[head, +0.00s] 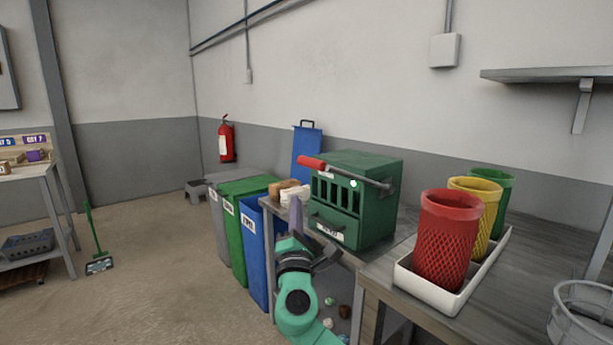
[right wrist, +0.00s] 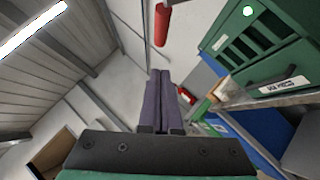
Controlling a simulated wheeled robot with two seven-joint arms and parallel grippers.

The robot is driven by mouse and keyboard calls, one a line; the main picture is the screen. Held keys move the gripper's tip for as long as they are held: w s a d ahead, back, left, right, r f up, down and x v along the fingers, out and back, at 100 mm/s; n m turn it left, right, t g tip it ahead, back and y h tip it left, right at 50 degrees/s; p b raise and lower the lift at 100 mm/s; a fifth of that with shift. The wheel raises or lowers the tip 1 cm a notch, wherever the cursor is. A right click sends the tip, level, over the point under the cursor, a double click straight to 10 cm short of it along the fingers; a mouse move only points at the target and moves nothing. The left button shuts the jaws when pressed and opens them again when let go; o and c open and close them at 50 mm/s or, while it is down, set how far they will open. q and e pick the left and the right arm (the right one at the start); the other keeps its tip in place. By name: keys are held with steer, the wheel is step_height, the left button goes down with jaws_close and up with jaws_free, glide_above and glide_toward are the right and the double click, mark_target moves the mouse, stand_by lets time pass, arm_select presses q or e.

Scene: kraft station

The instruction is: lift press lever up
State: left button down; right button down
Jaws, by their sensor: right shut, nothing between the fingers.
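The green press (head: 352,205) stands on the bench. Its lever is a grey rod (head: 372,180) with a red handle (head: 311,163) that sticks out at the press's upper left, close to level. The red handle (right wrist: 161,25) also shows in the right wrist view, beyond the fingertips and apart from them. My right gripper (head: 295,203) has purple fingers pointing up, below the handle and at the left front of the press. Its fingers (right wrist: 160,75) are together with nothing between them. My left gripper is not in view.
A white tray (head: 404,277) holds red (head: 447,240), yellow (head: 489,205) and green baskets right of the press. Blocks (head: 290,192) lie left of it. Grey, green and blue bins (head: 254,250) stand below the bench's left end. A wall shelf (head: 545,75) is at upper right.

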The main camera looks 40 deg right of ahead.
steer(key=w+d+r+p, duration=0.2)
steer(key=w+d+r, duration=0.1)
steer(key=d, duration=0.3)
steer(key=shift+w+r, duration=0.3)
steer(key=shift+r, duration=0.6)
steer(key=shift+r, duration=0.1)
